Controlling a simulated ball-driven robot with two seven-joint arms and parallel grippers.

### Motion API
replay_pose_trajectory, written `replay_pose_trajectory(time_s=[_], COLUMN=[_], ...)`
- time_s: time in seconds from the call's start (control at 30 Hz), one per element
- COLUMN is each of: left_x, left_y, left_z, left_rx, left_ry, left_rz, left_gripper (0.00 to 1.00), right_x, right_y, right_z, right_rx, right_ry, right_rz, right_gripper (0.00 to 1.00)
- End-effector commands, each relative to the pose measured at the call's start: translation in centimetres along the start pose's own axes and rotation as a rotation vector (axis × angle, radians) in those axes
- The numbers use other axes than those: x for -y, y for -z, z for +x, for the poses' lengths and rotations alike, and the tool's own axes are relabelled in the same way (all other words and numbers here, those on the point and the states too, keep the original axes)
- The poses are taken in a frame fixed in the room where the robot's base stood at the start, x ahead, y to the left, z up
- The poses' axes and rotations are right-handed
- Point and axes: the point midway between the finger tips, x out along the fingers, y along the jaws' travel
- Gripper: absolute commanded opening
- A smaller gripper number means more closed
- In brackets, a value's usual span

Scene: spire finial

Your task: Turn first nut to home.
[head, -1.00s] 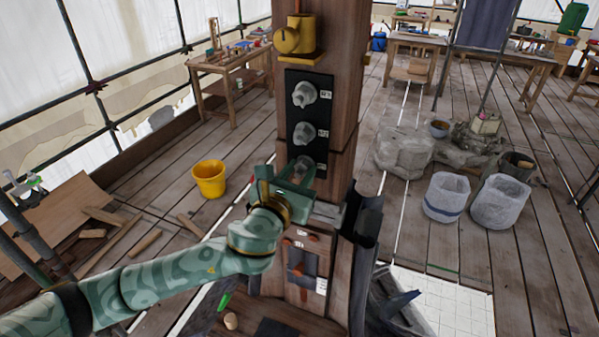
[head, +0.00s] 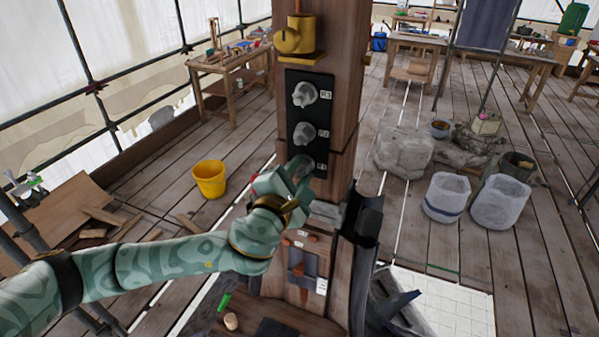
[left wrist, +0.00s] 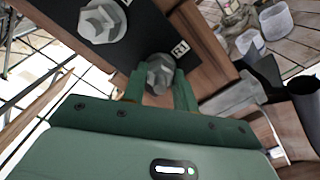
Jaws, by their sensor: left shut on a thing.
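A black plate (head: 297,113) on the wooden post carries three grey nuts in a column, with labels beside them. The top nut (head: 305,93) and the middle nut (head: 304,132) stand clear of my gripper. The lowest, first nut (left wrist: 159,75) sits between the fingers in the left wrist view, beside its label #1 (left wrist: 181,48). My left gripper (head: 300,171) is shut on this nut and looks rolled over. In the head view the gripper mostly hides the nut. Another nut (left wrist: 101,20) shows at upper left in the wrist view. My right gripper is not in view.
The wooden post (head: 346,80) rises beside the plate, with a yellow fitting (head: 301,36) above it. A yellow bucket (head: 209,179) stands on the floor to the left. White sacks (head: 447,197) and grey stones (head: 403,152) lie to the right.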

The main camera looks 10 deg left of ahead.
Motion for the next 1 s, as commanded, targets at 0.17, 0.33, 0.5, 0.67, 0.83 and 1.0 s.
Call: replay_pose_trajectory(time_s=[0.17, 0.33, 0.5, 0.67, 0.83, 1.0], left_x=[0.28, 0.29, 0.27, 0.27, 0.27, 0.27], left_y=[0.2, 0.2, 0.19, 0.2, 0.2, 0.18], left_z=[-0.05, -0.06, -0.05, -0.05, -0.06, -0.06], left_rx=[-0.003, -0.003, -0.003, -0.003, -0.003, -0.003], left_ry=[0.007, 0.007, 0.007, 0.007, 0.007, 0.007], left_rz=[0.098, 0.159, 0.188, 0.195, 0.195, 0.194], left_gripper=[0.06, 0.06, 0.06, 0.06, 0.06, 0.48], right_x=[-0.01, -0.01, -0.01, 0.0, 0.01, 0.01], right_y=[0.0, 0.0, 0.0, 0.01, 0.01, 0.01], right_z=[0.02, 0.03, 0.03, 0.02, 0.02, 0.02], right_rx=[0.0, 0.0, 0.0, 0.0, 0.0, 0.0], right_ry=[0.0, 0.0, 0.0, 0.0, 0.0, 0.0], right_rz=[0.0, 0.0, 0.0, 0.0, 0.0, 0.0], right_gripper=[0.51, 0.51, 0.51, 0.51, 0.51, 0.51])
